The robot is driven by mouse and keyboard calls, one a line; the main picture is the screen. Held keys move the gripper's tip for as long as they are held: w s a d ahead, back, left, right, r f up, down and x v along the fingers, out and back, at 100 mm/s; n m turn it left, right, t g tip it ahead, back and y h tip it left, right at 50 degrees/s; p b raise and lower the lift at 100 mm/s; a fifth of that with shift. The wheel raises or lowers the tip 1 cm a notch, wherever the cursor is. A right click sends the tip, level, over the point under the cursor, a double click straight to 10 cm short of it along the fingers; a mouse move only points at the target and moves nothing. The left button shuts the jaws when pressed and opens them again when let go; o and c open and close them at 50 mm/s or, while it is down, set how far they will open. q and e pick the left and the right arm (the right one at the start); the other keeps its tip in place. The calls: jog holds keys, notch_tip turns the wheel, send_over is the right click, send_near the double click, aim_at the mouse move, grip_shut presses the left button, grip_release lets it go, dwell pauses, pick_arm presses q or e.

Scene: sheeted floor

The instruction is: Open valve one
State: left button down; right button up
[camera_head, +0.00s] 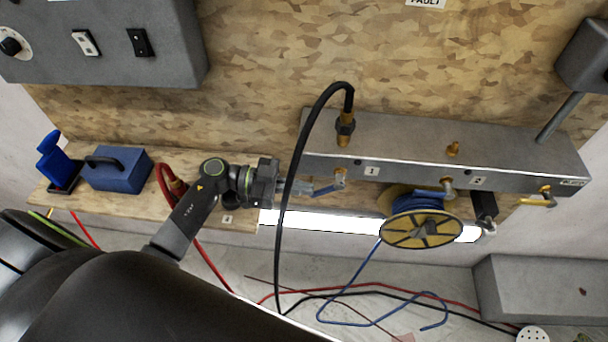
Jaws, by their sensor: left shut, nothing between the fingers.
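Valve one is a small brass valve (340,177) with a blue lever handle (328,188), on the front of the grey metal manifold (410,150), left of the label "1" (371,171). The lever points left and slightly down. My left gripper (306,190) comes in from the left and is shut and empty, its fingertips at or very near the lever's left end. I cannot tell whether they touch. A black hose (293,170) hangs across the view in front of the gripper and hides part of it. My right gripper is not in view.
A yellow reel with blue hose (420,229) hangs right of valve one, under a second valve (447,184) near label "2" (479,181). A yellow-handled valve (540,200) is at the far right. A blue box (121,170) stands left on the wooden shelf. Hoses lie below.

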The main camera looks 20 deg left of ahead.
pick_arm(q)
jog(key=shift+w+d+f+p, duration=0.1)
jog(key=shift+d+f+p, duration=0.2)
jog(key=shift+f, duration=0.4)
jog(key=shift+w+d+f+p, duration=0.15)
jog(key=shift+d+f, duration=0.15)
jog(key=shift+f, duration=0.35)
notch_tip(320, 180, up, 10)
jog(key=shift+f, duration=0.1)
dwell(0.3)
dwell(0.5)
